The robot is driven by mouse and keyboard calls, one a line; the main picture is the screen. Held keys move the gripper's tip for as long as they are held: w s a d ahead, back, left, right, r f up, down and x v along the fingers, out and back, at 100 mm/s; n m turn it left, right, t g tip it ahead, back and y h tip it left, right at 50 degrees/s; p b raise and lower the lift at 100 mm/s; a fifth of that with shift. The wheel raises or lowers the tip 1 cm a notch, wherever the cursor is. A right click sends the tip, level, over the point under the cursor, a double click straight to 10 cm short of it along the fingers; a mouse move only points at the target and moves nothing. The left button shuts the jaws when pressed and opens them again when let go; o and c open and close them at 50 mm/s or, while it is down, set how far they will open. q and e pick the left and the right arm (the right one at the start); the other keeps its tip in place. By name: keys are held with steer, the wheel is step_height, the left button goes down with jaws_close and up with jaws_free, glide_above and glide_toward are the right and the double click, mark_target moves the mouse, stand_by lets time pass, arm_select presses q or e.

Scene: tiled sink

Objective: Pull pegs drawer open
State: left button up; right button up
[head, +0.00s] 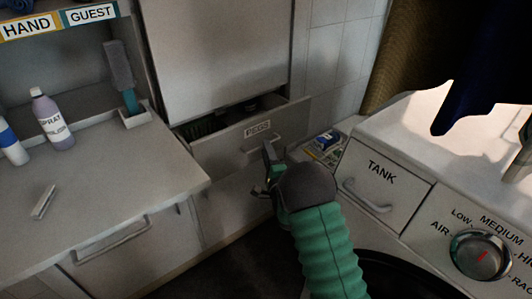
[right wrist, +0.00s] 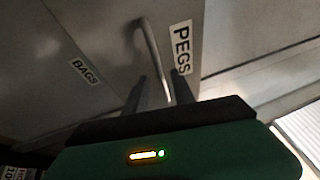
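The pegs drawer (head: 225,147) stands partly open below a large grey cabinet front, with dark contents showing behind its front panel. Its label (head: 258,128) reads PEGS in the right wrist view (right wrist: 181,48). A bar handle (right wrist: 150,50) is on the drawer front. My right gripper (head: 268,170) is at the drawer front by the handle. In the right wrist view its two fingers (right wrist: 158,92) are apart, with the lower end of the handle showing between them. Whether they touch the handle I cannot tell. My left gripper is not in view.
A washing machine with a TANK drawer (head: 382,185) is close on the right. A drawer labelled BAGS (right wrist: 85,72) adjoins the pegs drawer. Dark floor shows below.

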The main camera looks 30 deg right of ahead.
steer(key=shift+w+d+r, duration=0.1)
steer(key=shift+w+d, duration=0.1)
steer(key=shift+w, duration=0.35)
jaws_close()
steer(key=shift+s+a, duration=0.1)
stand_by(0.9)
